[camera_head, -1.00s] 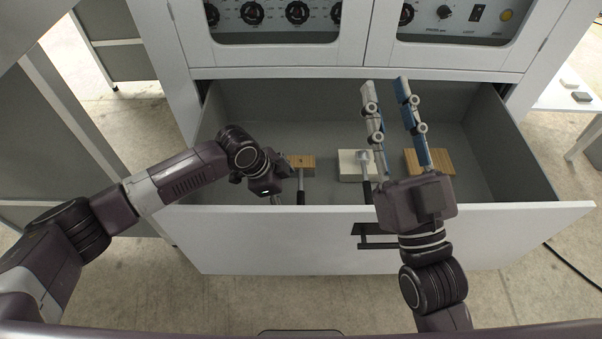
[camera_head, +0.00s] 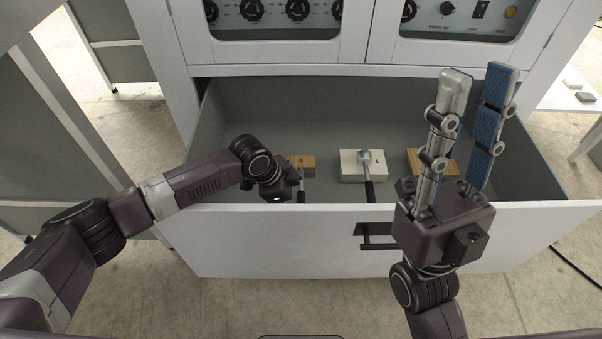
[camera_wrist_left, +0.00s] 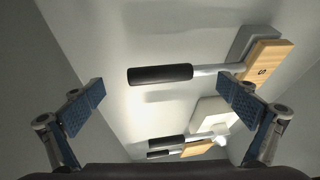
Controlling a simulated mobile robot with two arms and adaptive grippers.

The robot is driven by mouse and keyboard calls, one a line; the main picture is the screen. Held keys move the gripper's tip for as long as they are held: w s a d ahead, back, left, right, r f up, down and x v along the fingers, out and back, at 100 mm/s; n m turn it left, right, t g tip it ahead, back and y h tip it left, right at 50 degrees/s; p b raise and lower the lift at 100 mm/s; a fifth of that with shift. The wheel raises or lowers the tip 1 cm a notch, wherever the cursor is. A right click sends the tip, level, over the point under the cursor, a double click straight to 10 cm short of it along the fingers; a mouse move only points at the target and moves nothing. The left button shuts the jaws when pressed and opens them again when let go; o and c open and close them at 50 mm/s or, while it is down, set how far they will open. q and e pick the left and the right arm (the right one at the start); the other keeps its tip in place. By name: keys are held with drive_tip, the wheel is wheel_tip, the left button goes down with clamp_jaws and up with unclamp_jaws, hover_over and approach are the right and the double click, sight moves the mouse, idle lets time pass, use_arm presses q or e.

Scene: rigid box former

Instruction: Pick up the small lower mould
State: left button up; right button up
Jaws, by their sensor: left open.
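A small wooden-faced mould (camera_wrist_left: 262,66) marked S, with a grey block behind it, lies in the open drawer; I take it as the small mould, but cannot tell lower from upper. Its black handle (camera_wrist_left: 160,74) points left and shows between and beyond my left fingers in the left wrist view. In the head view its wooden block (camera_head: 303,161) is partly hidden by my left wrist. My left gripper (camera_wrist_left: 165,100) is open and empty, apart from the handle. My right gripper (camera_head: 480,75) is open and empty, raised over the drawer's right side.
In the drawer (camera_head: 260,105), a white mould (camera_head: 350,170) with a handle lies in the middle and another wooden one (camera_head: 415,160) at the right, partly behind my right gripper. The drawer's front wall (camera_head: 290,240) stands near both arms. The drawer's back is clear.

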use_arm(q)
drive_tip(key=c, duration=1.8)
drive_tip(key=shift+r, duration=0.1)
drive_tip(key=shift+c, duration=0.2)
